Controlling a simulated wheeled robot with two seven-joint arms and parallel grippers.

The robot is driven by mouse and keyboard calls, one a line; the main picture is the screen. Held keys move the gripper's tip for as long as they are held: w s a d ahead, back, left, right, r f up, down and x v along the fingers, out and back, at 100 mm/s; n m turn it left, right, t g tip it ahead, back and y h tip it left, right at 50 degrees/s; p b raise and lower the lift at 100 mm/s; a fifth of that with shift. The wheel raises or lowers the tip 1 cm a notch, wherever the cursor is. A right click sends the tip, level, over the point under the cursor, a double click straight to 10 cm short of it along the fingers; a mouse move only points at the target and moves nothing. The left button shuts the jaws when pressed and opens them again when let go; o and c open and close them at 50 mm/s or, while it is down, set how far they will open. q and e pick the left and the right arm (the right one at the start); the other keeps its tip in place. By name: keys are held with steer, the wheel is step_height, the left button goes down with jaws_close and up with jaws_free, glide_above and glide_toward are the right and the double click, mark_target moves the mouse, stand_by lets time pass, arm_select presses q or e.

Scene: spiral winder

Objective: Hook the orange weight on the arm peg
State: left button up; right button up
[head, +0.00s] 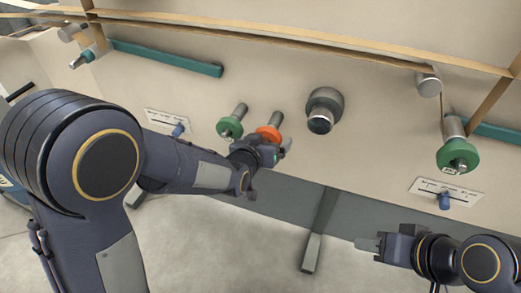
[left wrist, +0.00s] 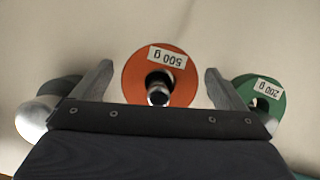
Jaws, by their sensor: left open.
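The orange weight (head: 268,133), a disc labelled 500 g, sits on a grey peg (head: 276,118) on the beige panel. In the left wrist view the orange weight (left wrist: 135,80) lies between my two fingers, with the peg end in its hole. My left gripper (head: 284,146) is open around the weight, with visible gaps on both sides. It partly hides the weight in the head view. A grey peg (head: 77,62) at the outer end of the left teal arm (head: 165,57) looks bare. My right gripper (head: 370,250) is low at the right, away from the weights; its jaw state is unclear.
A green 200 g weight (left wrist: 262,98) sits on the neighbouring peg, close beside my left gripper. A dark-ringed grey knob (head: 324,110) protrudes on the other side. Another green weight (head: 457,155) hangs at the right. Tan bands (head: 250,35) cross the upper panel.

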arm_select(q)
steer(key=shift+w+d+f, duration=0.2)
steer(key=shift+w+f, duration=0.05)
steer(key=shift+w, duration=0.25)
steer(key=shift+r, duration=0.1)
steer(key=c, duration=1.8)
steer(key=shift+s, duration=0.1)
